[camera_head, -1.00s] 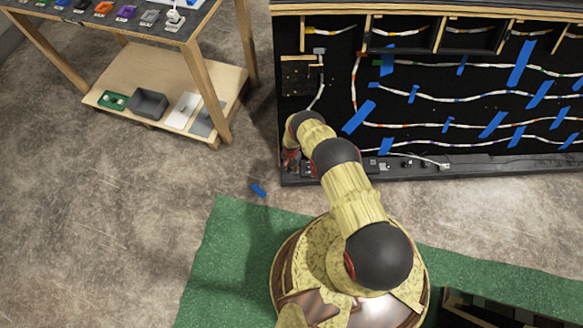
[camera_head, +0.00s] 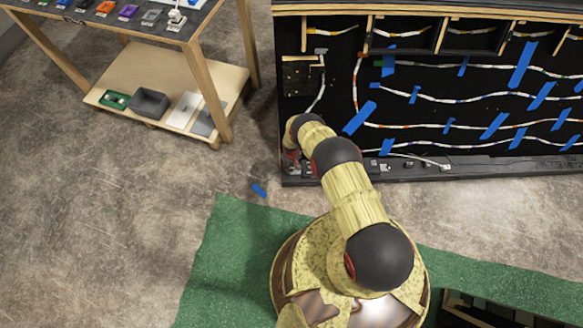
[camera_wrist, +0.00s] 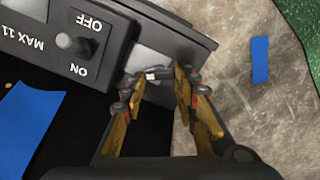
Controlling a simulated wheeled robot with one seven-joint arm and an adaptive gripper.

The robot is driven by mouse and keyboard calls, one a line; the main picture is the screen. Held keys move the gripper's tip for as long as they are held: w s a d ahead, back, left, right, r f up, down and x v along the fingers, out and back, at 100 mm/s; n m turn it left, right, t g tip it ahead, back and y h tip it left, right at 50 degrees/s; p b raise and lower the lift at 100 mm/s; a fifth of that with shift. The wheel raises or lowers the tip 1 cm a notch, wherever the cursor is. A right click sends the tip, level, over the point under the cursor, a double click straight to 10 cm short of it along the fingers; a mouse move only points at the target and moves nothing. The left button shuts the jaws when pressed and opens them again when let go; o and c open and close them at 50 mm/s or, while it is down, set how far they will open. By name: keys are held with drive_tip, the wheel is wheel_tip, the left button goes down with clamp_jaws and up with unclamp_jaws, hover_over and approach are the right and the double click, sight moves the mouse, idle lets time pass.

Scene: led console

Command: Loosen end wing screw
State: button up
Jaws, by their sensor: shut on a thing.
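In the wrist view, my gripper (camera_wrist: 160,76) reaches the end of the black console rail (camera_wrist: 165,40). Its fingers close around a small part with a whitish spot (camera_wrist: 152,76), beside a grey plate at the rail's end. The fingers mostly hide this part, so its wing shape cannot be made out. In the head view, my gripper (camera_head: 291,163) is low at the left end of the rail (camera_head: 500,167), partly hidden by my arm. A knob switch (camera_wrist: 72,43) marked ON and OFF, with "MAX 11" beside it, sits near the fingers.
Blue tape (camera_head: 259,190) lies on the floor near the console and also shows in the wrist view (camera_wrist: 260,60). The black panel (camera_head: 330,125) carries taped LED strips. A wooden table (camera_head: 170,75) with trays stands at left. A green mat (camera_head: 225,250) lies under my base.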

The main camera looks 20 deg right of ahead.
sight(291, 169)
drive_tip(key=n, duration=0.6)
drive_tip(key=shift+s+a+f, duration=0.1)
drive_tip(key=shift+s, duration=0.1)
drive_tip(key=n, duration=0.6)
drive_tip(key=shift+s, duration=0.1)
idle(0.4)
drive_tip(key=o, duration=1.2)
drive_tip(key=shift+c, duration=0.2)
drive_tip(key=shift+w+r, duration=0.2)
drive_tip(key=shift+r, duration=0.35)
wheel_tip(291, 169, up, 11)
